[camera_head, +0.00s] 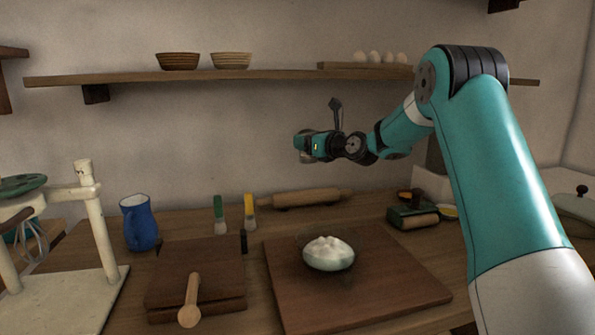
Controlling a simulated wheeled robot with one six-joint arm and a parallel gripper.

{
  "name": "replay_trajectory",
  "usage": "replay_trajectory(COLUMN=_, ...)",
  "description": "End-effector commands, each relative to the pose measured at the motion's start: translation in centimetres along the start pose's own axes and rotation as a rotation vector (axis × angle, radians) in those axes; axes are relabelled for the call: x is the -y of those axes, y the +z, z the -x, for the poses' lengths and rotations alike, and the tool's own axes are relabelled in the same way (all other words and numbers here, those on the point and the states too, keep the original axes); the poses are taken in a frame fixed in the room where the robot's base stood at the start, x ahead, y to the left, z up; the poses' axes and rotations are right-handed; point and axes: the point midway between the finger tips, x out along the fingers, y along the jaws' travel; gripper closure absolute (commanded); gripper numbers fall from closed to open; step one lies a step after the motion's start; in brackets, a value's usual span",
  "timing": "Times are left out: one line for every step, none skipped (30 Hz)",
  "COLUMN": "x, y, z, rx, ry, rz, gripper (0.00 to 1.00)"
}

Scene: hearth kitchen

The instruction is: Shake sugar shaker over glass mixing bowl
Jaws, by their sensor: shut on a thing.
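The glass mixing bowl (330,264) stands on the wooden board at centre right, with a white heap inside that rises to its rim. My gripper (301,146) is high above the counter, up and slightly left of the bowl, clear of it. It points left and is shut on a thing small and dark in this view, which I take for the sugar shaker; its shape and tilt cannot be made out. No other sugar shaker shows on the counter.
A large wooden board (400,272) lies under the bowl. A rolling pin (305,197) lies behind. A shelf (270,75) with baskets and eggs runs above the gripper.

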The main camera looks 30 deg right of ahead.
Motion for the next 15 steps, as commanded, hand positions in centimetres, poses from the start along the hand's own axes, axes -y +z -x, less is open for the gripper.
replay_trajectory(x=0.0, y=0.9, z=0.9, rx=-0.036, ry=-0.002, rz=-0.002, gripper=0.67)
replay_trajectory(x=-0.2, y=0.9, z=1.5, rx=-0.064, ry=0.000, rz=-0.003, gripper=0.67)
replay_trajectory(x=-0.5, y=0.7, z=2.5, rx=-0.108, ry=0.007, rz=-0.005, gripper=0.67)
replay_trajectory(x=-0.8, y=0.5, z=3.3, rx=-0.144, ry=0.014, rz=-0.004, gripper=0.67)
replay_trajectory(x=-1.3, y=0.3, z=4.2, rx=-0.183, ry=0.024, rz=-0.003, gripper=0.67)
replay_trajectory(x=-1.9, y=0.0, z=5.5, rx=-0.238, ry=0.039, rz=-0.001, gripper=0.67)
replay_trajectory(x=-2.4, y=-0.2, z=6.6, rx=-0.280, ry=0.053, rz=0.002, gripper=0.67)
replay_trajectory(x=-3.0, y=-0.4, z=7.6, rx=-0.321, ry=0.069, rz=0.007, gripper=0.67)
replay_trajectory(x=-3.9, y=-0.7, z=9.1, rx=-0.376, ry=0.092, rz=0.013, gripper=0.67)
replay_trajectory(x=-4.5, y=-0.8, z=10.2, rx=-0.415, ry=0.109, rz=0.019, gripper=0.67)
replay_trajectory(x=-5.2, y=-1.0, z=11.3, rx=-0.452, ry=0.127, rz=0.027, gripper=0.67)
replay_trajectory(x=-6.1, y=-1.1, z=12.7, rx=-0.499, ry=0.151, rz=0.036, gripper=0.67)
replay_trajectory(x=-6.7, y=-1.2, z=13.8, rx=-0.530, ry=0.168, rz=0.045, gripper=0.67)
replay_trajectory(x=-7.4, y=-1.3, z=14.7, rx=-0.560, ry=0.185, rz=0.053, gripper=0.67)
replay_trajectory(x=-8.2, y=-1.3, z=15.9, rx=-0.594, ry=0.204, rz=0.065, gripper=0.67)
